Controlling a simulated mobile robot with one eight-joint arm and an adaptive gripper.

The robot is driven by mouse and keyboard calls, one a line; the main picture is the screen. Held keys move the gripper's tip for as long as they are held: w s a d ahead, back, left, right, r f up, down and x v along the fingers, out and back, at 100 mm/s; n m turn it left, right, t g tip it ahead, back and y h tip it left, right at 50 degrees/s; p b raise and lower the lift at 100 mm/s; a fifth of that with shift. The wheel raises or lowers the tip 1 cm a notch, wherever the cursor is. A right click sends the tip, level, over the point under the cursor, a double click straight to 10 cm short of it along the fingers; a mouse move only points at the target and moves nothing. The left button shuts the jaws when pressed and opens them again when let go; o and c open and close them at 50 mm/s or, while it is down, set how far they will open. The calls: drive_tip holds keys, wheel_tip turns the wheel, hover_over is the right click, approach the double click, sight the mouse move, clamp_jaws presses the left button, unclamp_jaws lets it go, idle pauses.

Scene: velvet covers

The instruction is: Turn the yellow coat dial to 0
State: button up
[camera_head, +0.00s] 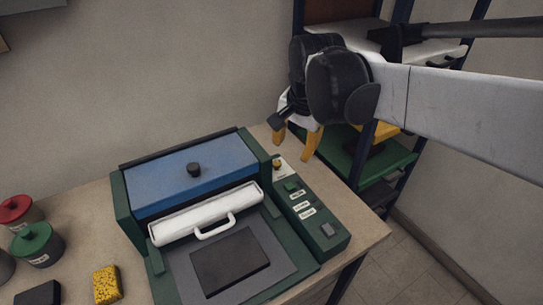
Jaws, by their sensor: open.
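A machine (128,214) with a green body stands on the table, with a blue lid and a white bar across its front. A small yellow dial (277,162) sits at the far end of the narrow green control panel (333,244) on the machine's right side. Its marking is too small to read. My gripper (295,144) hangs just above and behind the far end of that panel. Its two orange fingers are apart, with nothing visible between them, and the yellow dial is slightly nearer the camera, apart from them.
The panel also carries a green button (291,184), small white labels and a dark round knob (327,229). Jars with red (15,207) and green (32,237) lids and a yellow sponge (106,284) lie left. A shelf rack (363,150) stands behind my arm.

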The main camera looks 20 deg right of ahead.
drive_tip(key=w+f+m+g, duration=0.2)
drive_tip(key=w+m, duration=0.2)
drive_tip(key=w, duration=0.3)
drive_tip(key=m+g, duration=0.1)
drive_tip(key=m, duration=0.4)
hover_over(277, 162)
wheel_tip(277, 162, down, 6)
drive_tip(key=shift+s+a+r+b, duration=0.1)
drive_tip(key=shift+b, duration=0.2)
wheel_tip(277, 162, down, 10)
drive_tip(key=b, duration=0.4)
drive_tip(key=shift+f, duration=0.25)
drive_tip(key=shift+c, duration=0.2)
clamp_jaws()
